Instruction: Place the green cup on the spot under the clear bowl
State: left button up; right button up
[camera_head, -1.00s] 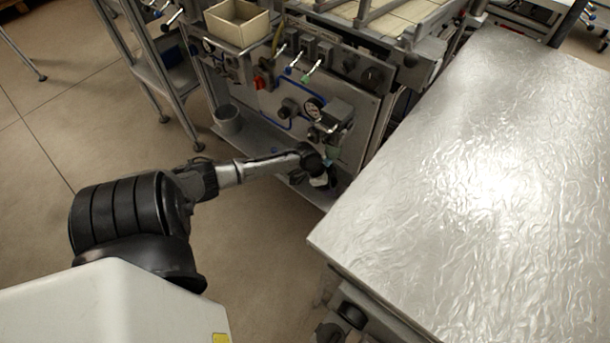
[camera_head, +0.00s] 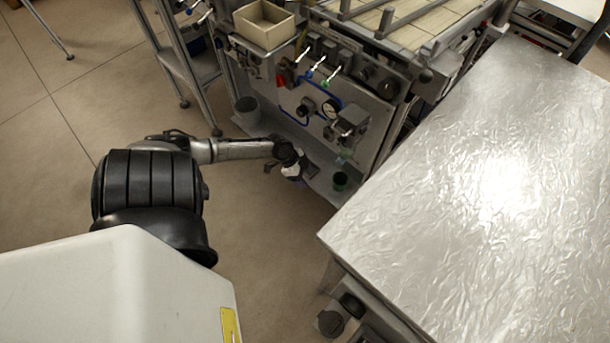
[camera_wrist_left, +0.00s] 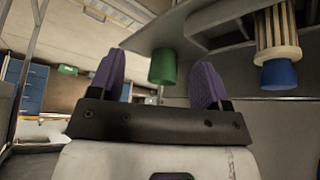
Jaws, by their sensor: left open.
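The green cup (camera_head: 340,180) stands on the low metal shelf at the front of the machine in the head view. In the left wrist view the green cup (camera_wrist_left: 163,66) shows beyond the gap between the purple fingers, and that picture looks upside down. My left gripper (camera_head: 305,174) is to the left of the cup, apart from it. It is open and empty in the left wrist view (camera_wrist_left: 160,80). A small pale, see-through shape (camera_head: 343,158) just above the cup may be the clear bowl; I cannot tell. The spot under it cannot be made out. My right gripper is not in view.
Valves and a gauge (camera_head: 331,108) stick out of the panel above. A foil-like table top (camera_head: 480,190) fills the right. Floor is clear left of the shelf.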

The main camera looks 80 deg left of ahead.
pick_arm(q)
jog(key=s+d+r+m+g, duration=0.1)
jog(key=s+d, duration=0.1)
jog(key=d, duration=1)
jog(key=s+d+r+g, duration=0.1)
jog(key=s+d+g, duration=0.15)
jog(key=d, duration=0.85)
jog(key=s+d+r+n+t+y, duration=0.1)
jog(key=d+r+n, duration=0.1)
jog(key=d+r, duration=0.2)
jog(key=s+d+r+n+t+y, duration=0.1)
jog(key=d+r+n, duration=0.1)
jog(key=r, duration=0.7)
jog(key=shift+s+d+y, duration=0.3)
jog(key=shift+d, duration=0.55)
jog(key=shift+f, duration=0.1)
jog(key=shift+c, duration=0.3)
